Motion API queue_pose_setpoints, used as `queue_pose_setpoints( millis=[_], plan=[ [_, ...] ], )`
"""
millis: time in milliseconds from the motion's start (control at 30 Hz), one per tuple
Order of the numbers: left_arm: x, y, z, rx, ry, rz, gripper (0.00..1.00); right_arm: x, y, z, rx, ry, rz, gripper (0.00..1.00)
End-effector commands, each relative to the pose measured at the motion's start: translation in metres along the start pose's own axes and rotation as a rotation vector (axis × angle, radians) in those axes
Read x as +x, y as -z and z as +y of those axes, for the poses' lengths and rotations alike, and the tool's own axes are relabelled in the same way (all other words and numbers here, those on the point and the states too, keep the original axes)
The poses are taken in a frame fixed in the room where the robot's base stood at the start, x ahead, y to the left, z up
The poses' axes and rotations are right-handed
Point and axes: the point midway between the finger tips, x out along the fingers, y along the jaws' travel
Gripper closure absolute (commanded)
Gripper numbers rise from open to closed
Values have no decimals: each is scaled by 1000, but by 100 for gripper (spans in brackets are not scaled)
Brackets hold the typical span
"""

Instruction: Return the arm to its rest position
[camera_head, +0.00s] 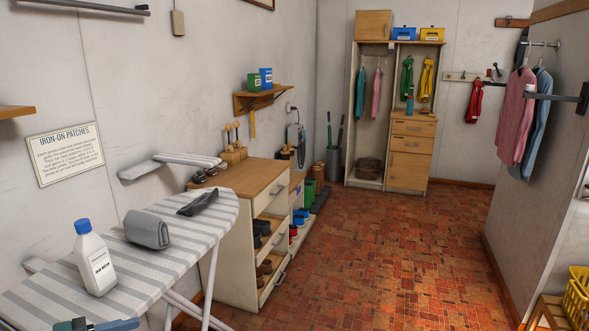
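Neither my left gripper nor my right gripper can be made out in the head view, and no arm of mine is clearly visible. An ironing board (187,258) with a grey and white striped cover stands at the lower left. On it are a white bottle with a blue cap (94,262), a folded grey cloth (147,230) and a dark cloth item (198,203). A teal and dark object (95,325) is cut off by the bottom edge; I cannot tell what it is.
A wooden cabinet (245,178) with shoes on open shelves stands along the left wall. A tall open wardrobe (350,110) is at the back. A yellow basket (577,300) sits at the lower right. The tiled floor (370,250) between is clear.

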Motion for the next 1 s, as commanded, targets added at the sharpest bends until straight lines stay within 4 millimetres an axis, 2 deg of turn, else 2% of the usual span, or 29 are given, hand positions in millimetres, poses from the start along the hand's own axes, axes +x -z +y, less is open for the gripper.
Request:
queue_pose_setpoints(
  millis=[33,167,267,433,600,700,800,1000],
  plan=[
    [4,-17,10,-37,82,28,49,-1,0,1,0,-2,-3,58],
    [14,-58,36,-101,276,24,49,-2,-1,1,1,-4,-8,58],
    [24,-88,65,-165,396,-30,49,-2,-2,1,3,-5,-13,58],
    [48,-127,132,-288,506,-182,49,-3,-6,2,6,-7,-25,58],
    [73,-140,193,-385,499,-314,49,-4,-8,3,7,-10,-32,58],
    [83,-140,215,-415,478,-356,49,-4,-7,3,7,-12,-32,58],
    [88,-140,226,-428,463,-376,49,-4,-7,4,7,-13,-31,58],
    [88,-140,227,-429,461,-378,49,-4,-7,4,7,-13,-31,58]
  ],
)
